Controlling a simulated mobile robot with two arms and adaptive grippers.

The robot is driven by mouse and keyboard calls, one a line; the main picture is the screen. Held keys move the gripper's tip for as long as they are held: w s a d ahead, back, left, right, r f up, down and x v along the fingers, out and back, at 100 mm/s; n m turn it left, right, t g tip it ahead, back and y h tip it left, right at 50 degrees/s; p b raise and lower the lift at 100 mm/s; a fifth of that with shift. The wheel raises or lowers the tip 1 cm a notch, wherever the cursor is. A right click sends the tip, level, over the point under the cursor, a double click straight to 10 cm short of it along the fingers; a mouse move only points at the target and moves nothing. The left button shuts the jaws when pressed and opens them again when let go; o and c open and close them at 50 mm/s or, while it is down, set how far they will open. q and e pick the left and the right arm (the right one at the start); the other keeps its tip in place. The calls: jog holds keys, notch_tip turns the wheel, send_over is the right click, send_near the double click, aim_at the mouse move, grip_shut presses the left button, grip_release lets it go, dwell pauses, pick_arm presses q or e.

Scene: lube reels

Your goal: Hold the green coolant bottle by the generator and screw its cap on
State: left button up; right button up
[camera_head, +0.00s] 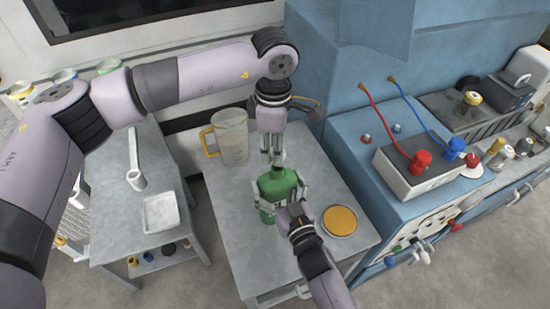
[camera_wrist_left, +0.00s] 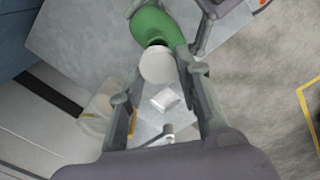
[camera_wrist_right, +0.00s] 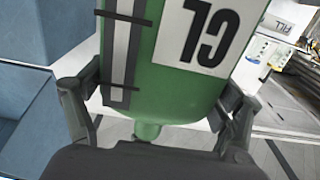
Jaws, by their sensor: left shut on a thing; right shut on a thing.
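The green coolant bottle (camera_head: 278,184) stands upright above or on the grey cart top; I cannot tell if its base touches. My right gripper (camera_head: 287,204) is shut around its body. In the right wrist view the bottle (camera_wrist_right: 175,100) fills the space between the fingers (camera_wrist_right: 158,110), with its white label turned upside down. My left gripper (camera_head: 277,158) points down over the bottle's neck. In the left wrist view a pale round cap (camera_wrist_left: 158,66) sits between its fingers (camera_wrist_left: 163,75), in line with the green bottle (camera_wrist_left: 157,24). Whether the cap touches the neck is hidden.
The cart (camera_head: 235,185) also holds a clear jug (camera_head: 231,140) with a yellow handle and a round orange-topped dish (camera_head: 339,220). A blue machine (camera_head: 345,140) stands close on the right. A side table (camera_head: 115,190) at left carries a wrench (camera_head: 135,165) and white tray (camera_head: 160,213).

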pick_arm(q)
jog(key=shift+f, duration=1.1)
jog(key=shift+f, duration=0.9)
jog(key=shift+f, duration=0.6)
